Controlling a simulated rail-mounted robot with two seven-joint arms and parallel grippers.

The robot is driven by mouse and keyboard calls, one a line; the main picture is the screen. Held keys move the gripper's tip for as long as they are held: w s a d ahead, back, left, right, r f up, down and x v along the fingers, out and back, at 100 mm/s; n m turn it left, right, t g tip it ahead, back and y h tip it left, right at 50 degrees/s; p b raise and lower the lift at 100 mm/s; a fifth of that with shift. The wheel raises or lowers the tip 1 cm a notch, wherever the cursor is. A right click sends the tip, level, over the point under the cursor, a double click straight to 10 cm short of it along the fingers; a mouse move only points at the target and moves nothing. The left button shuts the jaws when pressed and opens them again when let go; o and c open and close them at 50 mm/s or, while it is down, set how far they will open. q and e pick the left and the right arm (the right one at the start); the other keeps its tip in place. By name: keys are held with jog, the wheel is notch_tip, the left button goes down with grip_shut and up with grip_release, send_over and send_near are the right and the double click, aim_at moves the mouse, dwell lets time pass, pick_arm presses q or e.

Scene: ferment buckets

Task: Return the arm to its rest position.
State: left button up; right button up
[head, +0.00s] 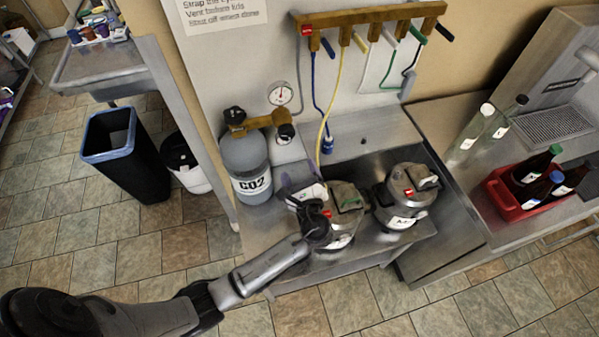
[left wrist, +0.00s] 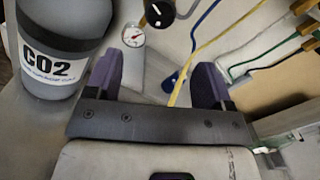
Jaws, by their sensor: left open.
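My left arm (head: 255,268) reaches from the lower left across the floor to the steel bench. Its left gripper (head: 290,184) is above the bench, beside the left grey keg (head: 347,228) and right of the CO2 cylinder (head: 246,165). In the left wrist view the two dark purple fingers of the gripper (left wrist: 156,80) are spread apart with nothing held between them. The yellow hose (left wrist: 183,80) and blue hose (left wrist: 198,28) show beyond the fingers; I cannot tell how close they are. My right gripper is not in view.
A second grey keg (head: 405,196) stands right of the first. Hoses hang from a wall manifold (head: 370,14). A red crate (head: 510,200) of bottles is on the right counter. A dark bin (head: 125,160) stands on the left floor. The floor in front is clear.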

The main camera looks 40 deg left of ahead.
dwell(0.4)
pick_arm(q)
jog(key=s+d+f+n+g+h, duration=0.1)
jog(key=s+d+n+g+h, duration=0.15)
jog(key=s+n+h, duration=0.55)
jog(key=s+d+f+n+g+h, duration=0.15)
jog(key=s+d+n+h, duration=0.25)
jog(key=s+n+h, duration=0.5)
jog(key=s+a+f+g+y, duration=0.1)
jog(key=s+f+g, duration=0.1)
jog(key=s, duration=0.4)
jog(key=s+a+f+n+g+y, duration=0.1)
jog(key=s+f+g, duration=0.1)
jog(key=s+f, duration=0.2)
jog(key=s, duration=0.2)
jog(key=shift+s+f+y+p, duration=0.3)
jog(key=shift+s, duration=0.05)
jog(key=shift+a, duration=0.1)
dwell(0.5)
